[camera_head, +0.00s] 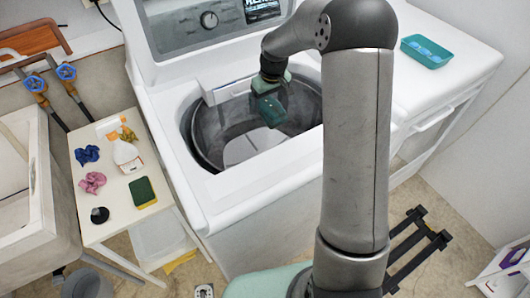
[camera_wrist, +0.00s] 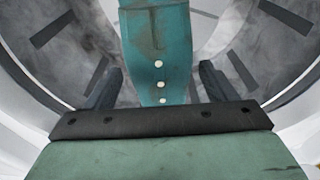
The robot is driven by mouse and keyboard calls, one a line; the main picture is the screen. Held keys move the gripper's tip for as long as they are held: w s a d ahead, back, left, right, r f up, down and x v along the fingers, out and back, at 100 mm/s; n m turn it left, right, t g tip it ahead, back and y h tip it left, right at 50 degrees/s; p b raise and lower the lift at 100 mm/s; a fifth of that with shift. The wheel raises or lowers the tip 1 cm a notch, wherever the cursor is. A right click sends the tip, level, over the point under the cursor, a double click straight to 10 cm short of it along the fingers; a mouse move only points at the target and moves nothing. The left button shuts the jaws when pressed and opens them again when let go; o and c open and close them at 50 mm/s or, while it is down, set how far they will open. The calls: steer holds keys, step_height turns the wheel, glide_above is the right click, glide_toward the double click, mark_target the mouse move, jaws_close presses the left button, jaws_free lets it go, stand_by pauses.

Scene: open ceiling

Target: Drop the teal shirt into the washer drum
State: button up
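The teal shirt (camera_head: 270,109) is a small folded block below my gripper (camera_head: 271,88), over the open washer drum (camera_head: 212,128). In the wrist view the teal shirt (camera_wrist: 158,45), with a row of white buttons, lies between the two dark fingers of my gripper (camera_wrist: 160,80). The fingers stand apart by about the shirt's width and seem to hold it at its sides; the contact itself is hard to see. The grey drum wall (camera_wrist: 60,50) surrounds it. My gripper is inside the drum opening, near its back right side.
A teal tray (camera_head: 426,51) sits on the white top at right. A side table (camera_head: 118,213) at left holds cloths, a spray bottle and a sponge.

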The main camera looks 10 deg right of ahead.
steer(key=shift+o, duration=0.4)
step_height(320, 180, up, 17)
steer(key=s+d+b, duration=0.1)
steer(key=s, duration=0.1)
steer(key=shift+s, duration=0.25)
steer(key=shift+s+r, duration=0.1)
steer(key=s+a+f+m, duration=0.1)
steer(key=s+f, duration=0.3)
steer(key=s, duration=1.2)
steer(key=s+f+m+g, duration=0.1)
steer(key=s+f+m, duration=0.2)
steer(key=s, duration=1.4)
step_height(320, 180, down, 2)
steer(key=shift+a+f+h, duration=0.2)
steer(key=shift+a+h, duration=0.1)
steer(key=shift+a, duration=0.05)
